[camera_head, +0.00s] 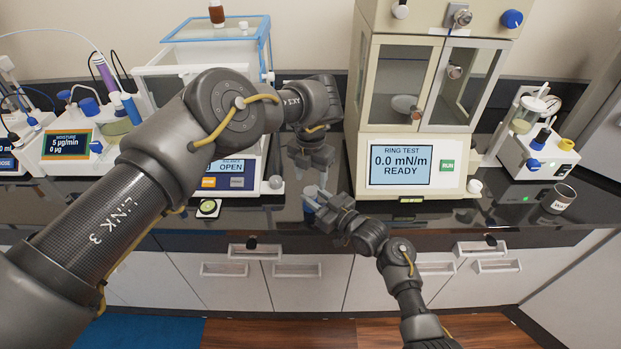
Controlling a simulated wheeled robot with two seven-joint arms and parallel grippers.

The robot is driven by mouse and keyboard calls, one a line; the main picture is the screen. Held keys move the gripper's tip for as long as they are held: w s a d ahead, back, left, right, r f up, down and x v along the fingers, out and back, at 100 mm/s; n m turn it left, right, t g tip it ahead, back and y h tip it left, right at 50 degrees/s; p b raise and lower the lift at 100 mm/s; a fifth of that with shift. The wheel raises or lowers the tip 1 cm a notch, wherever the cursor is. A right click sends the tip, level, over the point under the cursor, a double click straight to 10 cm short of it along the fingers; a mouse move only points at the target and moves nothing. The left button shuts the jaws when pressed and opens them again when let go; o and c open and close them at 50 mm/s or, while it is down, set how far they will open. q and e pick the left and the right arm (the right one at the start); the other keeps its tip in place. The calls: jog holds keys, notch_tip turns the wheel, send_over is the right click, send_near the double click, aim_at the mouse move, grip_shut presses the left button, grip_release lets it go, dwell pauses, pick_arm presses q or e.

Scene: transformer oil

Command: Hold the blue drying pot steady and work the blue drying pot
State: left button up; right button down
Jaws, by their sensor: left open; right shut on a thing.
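The blue drying pot (309,204) is a small pale-blue vessel near the front of the dark counter, left of the ring test instrument. My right gripper (322,208) reaches in from the lower right and is shut on the pot, covering part of it. My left gripper (311,163) hangs just above and behind the pot, pointing down. It is open, and I see nothing held in it. The pot's small details and its top are hard to make out at this size.
The ring test instrument (405,205) stands close on the right, and a balance with a glass case (262,90) on the left, partly behind my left arm. A moisture titrator (70,150) stands far left. A mug (563,198) stands far right. The counter's front edge is close.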

jog(key=c, duration=0.9)
grip_release()
jog(key=shift+c, duration=0.2)
pick_arm(q)
jog(key=shift+f+b, duration=0.95)
jog(key=shift+b, duration=0.05)
pick_arm(e)
jog(key=v, duration=0.9)
jog(key=shift+s+d, duration=0.1)
jog(key=shift+d, duration=0.05)
pick_arm(q)
jog(key=shift+f, duration=0.15)
pick_arm(e)
jog(key=shift+s+d+r, duration=0.1)
jog(key=shift+s+d, duration=0.4)
